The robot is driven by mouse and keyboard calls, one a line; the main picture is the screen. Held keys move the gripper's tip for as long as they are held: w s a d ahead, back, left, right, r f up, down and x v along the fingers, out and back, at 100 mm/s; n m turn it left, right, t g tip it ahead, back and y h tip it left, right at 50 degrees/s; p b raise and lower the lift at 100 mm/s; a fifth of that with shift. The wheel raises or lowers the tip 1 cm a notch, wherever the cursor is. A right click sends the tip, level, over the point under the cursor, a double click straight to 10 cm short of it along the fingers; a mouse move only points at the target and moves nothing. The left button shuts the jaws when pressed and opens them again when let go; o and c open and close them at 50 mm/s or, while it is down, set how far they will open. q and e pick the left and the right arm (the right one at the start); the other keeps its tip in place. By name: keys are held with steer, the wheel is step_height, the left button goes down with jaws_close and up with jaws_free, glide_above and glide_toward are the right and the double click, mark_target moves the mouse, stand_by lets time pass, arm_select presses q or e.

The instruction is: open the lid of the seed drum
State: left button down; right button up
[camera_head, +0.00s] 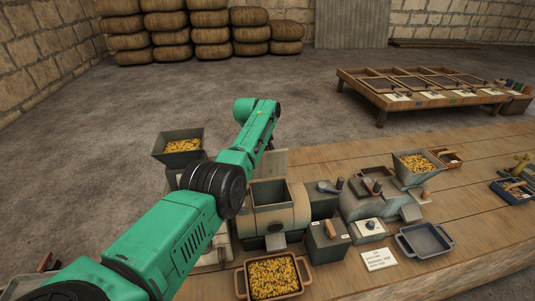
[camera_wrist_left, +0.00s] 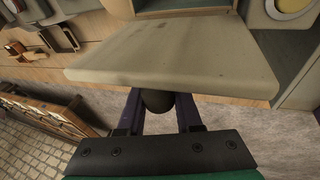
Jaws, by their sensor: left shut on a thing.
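The seed drum (camera_head: 285,216) is a beige rounded body with a square box-like opening on top, at the centre of the bench in the head view. Its flat grey lid (camera_head: 275,162) stands up behind the opening, which is uncovered. The lid fills the upper middle of the left wrist view (camera_wrist_left: 175,55). My left gripper (camera_wrist_left: 159,112) is shut on the dark round lid knob (camera_wrist_left: 158,101), on the lid's outer side. In the head view the arm reaches over behind the lid, and the fingers are mostly hidden. My right gripper is not in view.
A hopper of yellow seed (camera_head: 183,146) stands left of the drum, and another hopper (camera_head: 416,167) at the right. A second drum machine (camera_head: 370,203) stands right.

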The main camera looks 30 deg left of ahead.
arm_select(q)
steer(key=c, duration=0.6)
jaws_free()
steer(key=shift+s+d+f, duration=0.15)
steer(key=shift+s+f, duration=0.1)
steer(key=shift+f, duration=0.25)
steer(key=shift+w, duration=0.15)
steer(key=shift+r, duration=0.1)
steer(key=p+v, duration=0.1)
steer(key=v, duration=0.2)
steer(key=shift+w, duration=0.15)
steer(key=b+v, duration=0.3)
steer(key=v, duration=0.8)
steer(key=shift+r, duration=0.3)
steer(key=shift+f, duration=0.15)
